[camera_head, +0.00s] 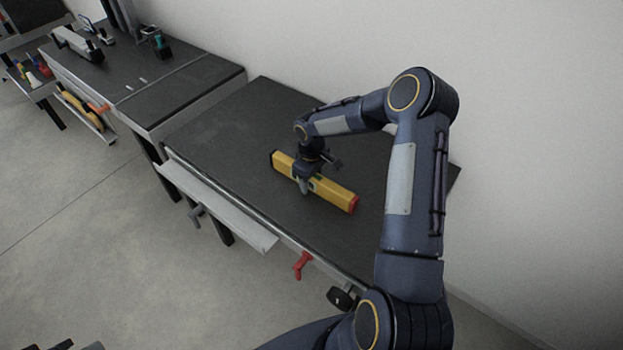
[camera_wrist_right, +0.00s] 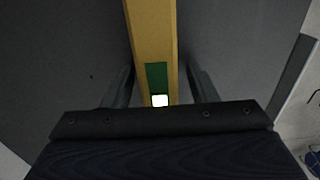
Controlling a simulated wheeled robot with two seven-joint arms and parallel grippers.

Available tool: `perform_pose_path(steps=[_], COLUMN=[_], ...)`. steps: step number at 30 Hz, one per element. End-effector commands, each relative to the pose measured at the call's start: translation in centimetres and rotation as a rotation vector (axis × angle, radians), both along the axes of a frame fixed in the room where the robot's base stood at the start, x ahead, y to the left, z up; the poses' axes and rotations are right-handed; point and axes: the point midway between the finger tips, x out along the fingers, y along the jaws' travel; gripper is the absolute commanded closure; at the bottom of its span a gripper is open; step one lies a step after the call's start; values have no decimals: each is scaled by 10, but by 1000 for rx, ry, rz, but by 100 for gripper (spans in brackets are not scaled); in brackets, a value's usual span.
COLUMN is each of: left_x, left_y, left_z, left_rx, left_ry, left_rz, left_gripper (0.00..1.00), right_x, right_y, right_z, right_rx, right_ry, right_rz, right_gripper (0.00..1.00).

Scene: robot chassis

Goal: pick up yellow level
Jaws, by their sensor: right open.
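A yellow level (camera_head: 333,193) with a red end cap lies on the dark top of the near workbench (camera_head: 240,125). My right gripper (camera_head: 305,186) is over the middle of the level, pointing down. In the right wrist view the level (camera_wrist_right: 151,30) runs between the two open fingers of the gripper (camera_wrist_right: 160,92), with a gap on each side. A green patch and a bright white vial window show on the level there. My left gripper does not show clearly in the head view.
A second workbench (camera_head: 150,80) stands at the upper left with a grey tool (camera_head: 78,44) and a teal-and-black tool (camera_head: 161,45) on it. A red clamp handle (camera_head: 302,265) sits at the near bench's front edge. A white wall is behind. The bench top around the level is clear.

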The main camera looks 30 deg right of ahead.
Motion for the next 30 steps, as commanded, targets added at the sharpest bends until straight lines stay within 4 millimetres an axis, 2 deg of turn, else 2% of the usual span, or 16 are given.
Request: perform_pose_path(steps=[3,15,25,30], left_x=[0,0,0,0], left_y=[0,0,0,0], left_z=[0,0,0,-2], left_rx=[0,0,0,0], left_ry=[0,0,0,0], left_rz=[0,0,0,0], left_gripper=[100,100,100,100], right_x=[0,0,1,1], right_y=[0,0,0,0], right_z=[0,0,3,15], right_rx=[0,0,-1,-3], right_ry=[0,0,-3,-4], right_rz=[0,0,0,1], right_gripper=[49,100,100,100])
